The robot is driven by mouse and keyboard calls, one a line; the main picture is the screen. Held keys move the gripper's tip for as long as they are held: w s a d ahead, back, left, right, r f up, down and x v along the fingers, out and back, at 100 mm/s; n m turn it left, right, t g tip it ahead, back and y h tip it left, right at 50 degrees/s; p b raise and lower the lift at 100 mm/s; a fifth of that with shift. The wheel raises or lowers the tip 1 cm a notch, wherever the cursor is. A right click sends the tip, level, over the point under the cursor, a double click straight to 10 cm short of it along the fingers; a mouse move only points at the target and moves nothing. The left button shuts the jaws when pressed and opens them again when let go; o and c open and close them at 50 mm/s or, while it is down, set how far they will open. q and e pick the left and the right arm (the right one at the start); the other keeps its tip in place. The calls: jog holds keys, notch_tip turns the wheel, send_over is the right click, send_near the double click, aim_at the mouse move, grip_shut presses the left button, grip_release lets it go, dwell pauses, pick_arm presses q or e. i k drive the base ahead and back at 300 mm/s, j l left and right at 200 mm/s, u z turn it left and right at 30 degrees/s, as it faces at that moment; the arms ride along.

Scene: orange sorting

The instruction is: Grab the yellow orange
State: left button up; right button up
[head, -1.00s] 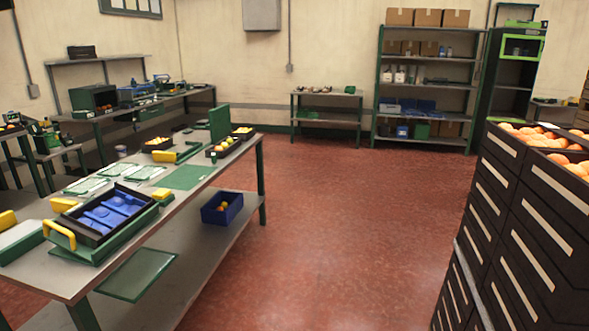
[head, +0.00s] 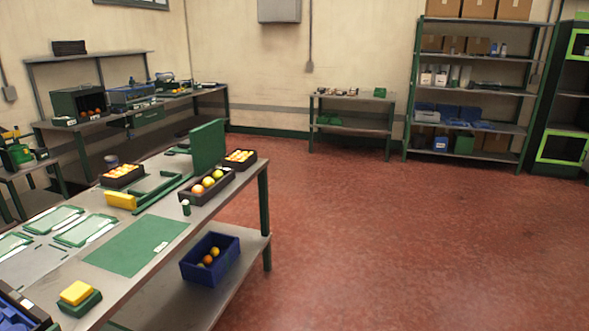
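A black open box (head: 212,193) stands near the far right end of the workbench. It holds a short row of fruit. A yellow round fruit (head: 208,181) lies in the middle of the row, with an orange-red one (head: 197,190) beside it. A blue bin (head: 212,270) on the lower shelf holds orange and yellowish fruit (head: 208,259). Which fruit is the yellow orange I cannot tell for certain at this size. Neither of my grippers shows in the head view.
The workbench (head: 190,222) runs along the left. Two black trays of oranges (head: 122,176) (head: 241,157) and an upright green panel (head: 208,146) stand on it. Red floor (head: 400,240) is open to the right. Shelving (head: 470,92) stands at the back.

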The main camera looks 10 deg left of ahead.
aim_at(207, 182)
jog(key=i+u, duration=0.15)
jog(key=i, duration=0.4)
jog(key=i+u, duration=0.2)
jog(key=i, duration=0.35)
jog(key=i+l+u, duration=0.15)
jog(key=i, duration=0.4)
jog(key=i+l+u, duration=0.15)
jog(key=i, duration=0.4)
